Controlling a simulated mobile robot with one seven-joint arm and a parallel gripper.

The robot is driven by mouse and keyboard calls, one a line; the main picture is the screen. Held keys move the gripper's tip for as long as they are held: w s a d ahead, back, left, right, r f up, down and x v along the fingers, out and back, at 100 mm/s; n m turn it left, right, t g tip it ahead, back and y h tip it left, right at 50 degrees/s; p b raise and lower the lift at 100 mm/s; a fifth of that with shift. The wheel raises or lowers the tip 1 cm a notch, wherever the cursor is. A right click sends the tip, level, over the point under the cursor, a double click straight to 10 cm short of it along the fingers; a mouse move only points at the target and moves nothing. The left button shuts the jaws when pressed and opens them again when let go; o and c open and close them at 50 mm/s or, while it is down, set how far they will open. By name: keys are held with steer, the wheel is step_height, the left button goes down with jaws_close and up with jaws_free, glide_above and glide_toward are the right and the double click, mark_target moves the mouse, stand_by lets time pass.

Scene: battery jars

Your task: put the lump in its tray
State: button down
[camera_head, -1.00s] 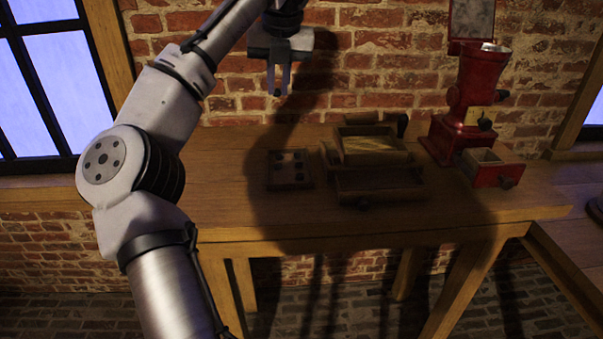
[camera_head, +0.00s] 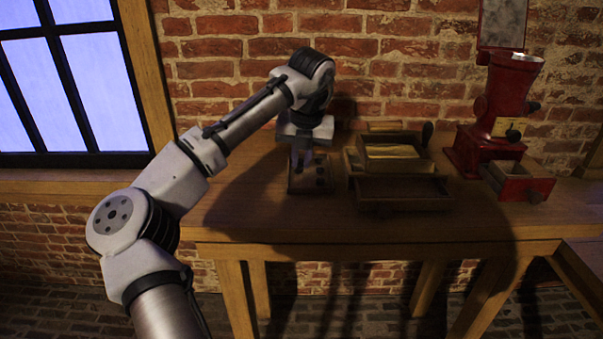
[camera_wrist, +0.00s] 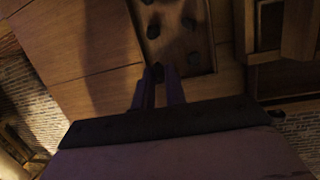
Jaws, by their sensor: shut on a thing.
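My gripper (camera_head: 300,165) points down over the near left part of a small wooden tray (camera_head: 320,187). In the wrist view my gripper (camera_wrist: 158,76) is shut on a small dark lump (camera_wrist: 157,70) at its fingertips. The same tray (camera_wrist: 172,12) shows there just beyond the fingers, with several dark round spots that are lumps or hollows; I cannot tell which. The lump is at the tray's near edge in that view. I cannot tell if it touches the tray. In the head view the lump is too dark to make out.
A wooden box (camera_head: 363,165) with an open drawer (camera_head: 400,205) stands right of the tray. A red grinder (camera_head: 497,120) with an open red drawer (camera_head: 515,187) stands farther right. The table (camera_head: 240,210) is clear at left and in front.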

mark_target(300, 184)
steer(key=shift+f, duration=2.1)
steer(key=shift+f, duration=0.15)
steer(key=c, duration=1.7)
jaws_free()
